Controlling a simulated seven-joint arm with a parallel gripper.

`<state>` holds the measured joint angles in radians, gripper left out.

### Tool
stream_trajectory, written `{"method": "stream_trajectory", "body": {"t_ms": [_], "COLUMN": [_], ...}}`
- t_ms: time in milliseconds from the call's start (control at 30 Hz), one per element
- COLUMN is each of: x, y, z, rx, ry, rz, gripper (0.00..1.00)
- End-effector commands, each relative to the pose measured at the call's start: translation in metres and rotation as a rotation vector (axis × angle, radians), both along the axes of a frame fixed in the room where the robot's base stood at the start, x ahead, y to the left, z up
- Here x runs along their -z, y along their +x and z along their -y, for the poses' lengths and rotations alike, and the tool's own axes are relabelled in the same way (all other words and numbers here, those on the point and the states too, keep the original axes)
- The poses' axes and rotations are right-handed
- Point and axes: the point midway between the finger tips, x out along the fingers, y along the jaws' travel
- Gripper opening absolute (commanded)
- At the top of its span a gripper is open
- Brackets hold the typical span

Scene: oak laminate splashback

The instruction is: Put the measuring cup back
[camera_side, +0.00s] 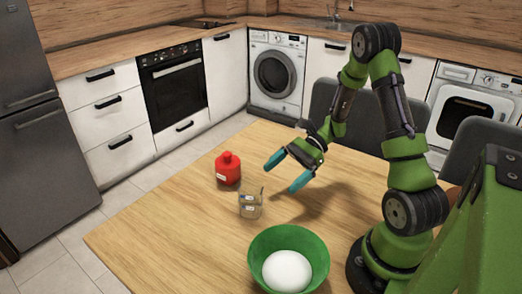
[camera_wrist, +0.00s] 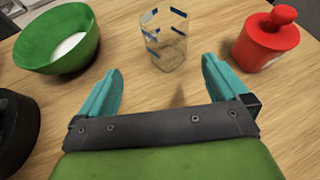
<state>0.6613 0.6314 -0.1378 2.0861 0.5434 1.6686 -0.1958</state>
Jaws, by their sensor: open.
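The measuring cup (camera_side: 250,206) is clear, with blue and white markings, and stands upright on the wooden table. In the wrist view the cup (camera_wrist: 164,42) is ahead of my fingers, between their directions and apart from them. My gripper (camera_side: 288,172) has teal fingers spread wide with nothing between them. In the side view it is above the table, to the upper right of the cup. In the wrist view my gripper (camera_wrist: 162,85) is open toward the cup.
A red bottle (camera_side: 228,168) with a white label stands near the cup; it is also in the wrist view (camera_wrist: 265,42). A green bowl (camera_side: 258,247) holding a white round object (camera_side: 287,271) is at the front. Bare table (camera_side: 165,225) lies left. Dark chairs (camera_side: 345,120) stand behind.

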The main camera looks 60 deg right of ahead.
Motion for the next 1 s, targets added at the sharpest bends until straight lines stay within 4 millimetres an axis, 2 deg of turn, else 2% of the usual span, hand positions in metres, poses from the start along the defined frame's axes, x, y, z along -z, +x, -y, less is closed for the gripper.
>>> {"method": "stream_trajectory", "body": {"t_ms": [200,400,700,833,1000], "x": [-0.056,-0.098,-0.156,-0.173,-0.181], "y": [-0.016,-0.041,-0.07,-0.077,-0.08], "z": [-0.05,-0.084,-0.109,-0.114,-0.116], "rx": [-0.328,-0.612,-0.859,-0.89,-0.898], "ry": [-0.33,-0.692,-1.196,-1.324,-1.386], "rz": [0.175,0.41,0.845,0.976,1.04], "gripper": [1.0,1.0,1.0,1.0,1.0]}}
